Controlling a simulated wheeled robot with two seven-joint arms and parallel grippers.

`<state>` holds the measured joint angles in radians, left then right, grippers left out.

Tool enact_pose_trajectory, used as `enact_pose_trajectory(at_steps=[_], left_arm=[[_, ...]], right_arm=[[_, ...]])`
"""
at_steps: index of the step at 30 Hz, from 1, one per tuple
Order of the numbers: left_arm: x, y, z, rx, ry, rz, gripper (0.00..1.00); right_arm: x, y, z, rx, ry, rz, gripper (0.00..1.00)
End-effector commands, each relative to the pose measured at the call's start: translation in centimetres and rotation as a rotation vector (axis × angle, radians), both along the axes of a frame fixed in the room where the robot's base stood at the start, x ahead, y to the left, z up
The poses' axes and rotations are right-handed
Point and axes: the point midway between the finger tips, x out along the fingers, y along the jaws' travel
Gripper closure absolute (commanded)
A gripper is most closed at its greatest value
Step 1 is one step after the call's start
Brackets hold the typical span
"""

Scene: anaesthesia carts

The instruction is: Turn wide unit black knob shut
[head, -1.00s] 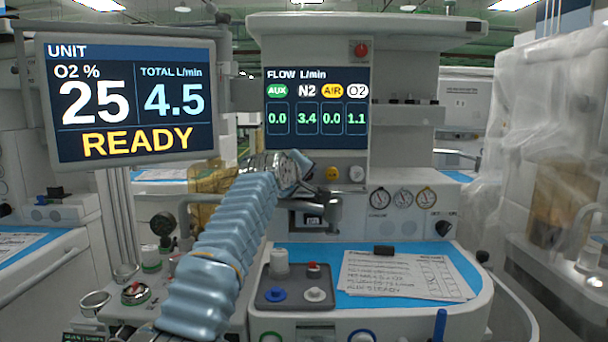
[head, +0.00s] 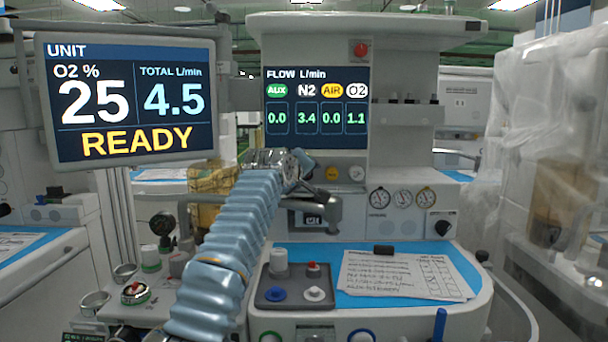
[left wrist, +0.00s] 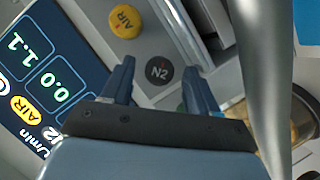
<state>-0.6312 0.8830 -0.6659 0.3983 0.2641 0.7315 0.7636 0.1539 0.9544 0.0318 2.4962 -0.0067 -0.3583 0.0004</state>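The black knob marked N2 (left wrist: 159,71) is on the panel of the middle unit in the left wrist view. It sits between the two fingertips of my left gripper (left wrist: 159,68), which is open. The fingers stand apart on either side of it, with gaps showing; I cannot tell how deep they reach. In the head view my left gripper (head: 303,172) is in front of the panel below the flow screen (head: 317,108), and hides the N2 knob. The screen reads N2 3.4, AIR 0.0, O2 1.1, AUX 0.0. My right gripper is out of view.
The yellow AIR knob (left wrist: 126,22) is close beside the N2 knob. A white knob (head: 357,174) is further right. A metal arm (head: 318,213) juts out below. A black selector (head: 441,224) is at the right. The large monitor (head: 128,100) reads READY and total 4.5.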

Motion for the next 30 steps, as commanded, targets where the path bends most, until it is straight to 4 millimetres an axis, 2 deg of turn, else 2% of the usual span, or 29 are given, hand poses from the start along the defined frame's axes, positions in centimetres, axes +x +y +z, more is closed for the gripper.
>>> enact_pose_trajectory(at_steps=[7, 11, 14, 21, 25, 30], left_arm=[[-0.1, 0.0, 0.0, 0.000, -0.001, -0.001, 0.41], [-1.0, 0.3, 0.0, -0.001, -0.003, 0.000, 0.41], [-2.6, 0.7, 0.2, -0.004, -0.004, -0.001, 0.41], [-8.2, 2.4, 1.7, -0.004, -0.003, -0.004, 0.41], [-10.6, 3.1, 2.6, -0.002, -0.002, -0.003, 0.41], [-12.4, 3.7, 3.4, -0.002, -0.001, -0.001, 0.41]], right_arm=[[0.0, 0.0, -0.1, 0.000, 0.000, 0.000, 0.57], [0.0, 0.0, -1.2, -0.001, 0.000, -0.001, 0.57], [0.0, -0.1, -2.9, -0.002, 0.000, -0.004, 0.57], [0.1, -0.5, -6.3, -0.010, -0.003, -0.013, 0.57], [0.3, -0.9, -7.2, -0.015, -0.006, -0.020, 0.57], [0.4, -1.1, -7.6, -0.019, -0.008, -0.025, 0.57]])
